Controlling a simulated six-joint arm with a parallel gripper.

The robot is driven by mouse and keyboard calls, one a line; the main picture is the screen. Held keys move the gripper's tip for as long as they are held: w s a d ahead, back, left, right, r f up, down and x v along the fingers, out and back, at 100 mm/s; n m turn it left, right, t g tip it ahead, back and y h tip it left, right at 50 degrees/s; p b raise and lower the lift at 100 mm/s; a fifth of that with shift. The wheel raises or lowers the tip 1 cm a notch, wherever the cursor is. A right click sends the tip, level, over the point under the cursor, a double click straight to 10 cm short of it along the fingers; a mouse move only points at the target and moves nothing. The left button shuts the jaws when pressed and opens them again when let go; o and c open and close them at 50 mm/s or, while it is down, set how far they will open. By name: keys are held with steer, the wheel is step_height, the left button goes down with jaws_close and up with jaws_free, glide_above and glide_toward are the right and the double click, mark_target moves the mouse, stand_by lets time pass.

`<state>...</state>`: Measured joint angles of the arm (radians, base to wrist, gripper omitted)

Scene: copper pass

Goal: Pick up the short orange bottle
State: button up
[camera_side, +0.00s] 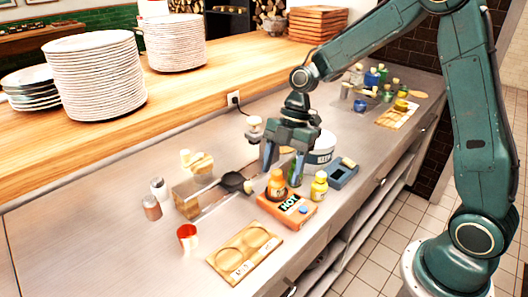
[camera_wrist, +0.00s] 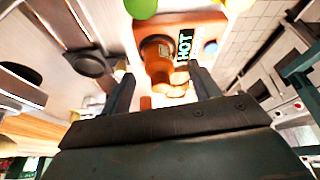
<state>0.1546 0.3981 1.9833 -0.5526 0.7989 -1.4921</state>
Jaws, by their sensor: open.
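The short orange bottle (camera_side: 277,185) stands upright on an orange tray marked HOT (camera_side: 288,208). In the wrist view the orange bottle (camera_wrist: 157,55) lies ahead of my fingertips, roughly between their lines, with the HOT sign (camera_wrist: 185,46) beside it. My gripper (camera_side: 282,170) points down just above and behind the bottle in the side view. It is open and empty, its two fingers (camera_wrist: 162,78) wide apart. One finger partly hides a greenish bottle by the tray, so I cannot tell whether they touch.
A yellow bottle (camera_side: 319,187) stands at the tray's right side. The counter's front left is clear.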

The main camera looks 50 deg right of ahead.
mark_target(280, 172)
steer(key=shift+x, duration=1.7)
steer(key=shift+a, duration=0.1)
steer(key=shift+w, duration=0.1)
steer(key=c, duration=0.9)
steer(key=shift+r, duration=0.15)
step_height(280, 172, up, 20)
steer(key=shift+f, duration=0.15)
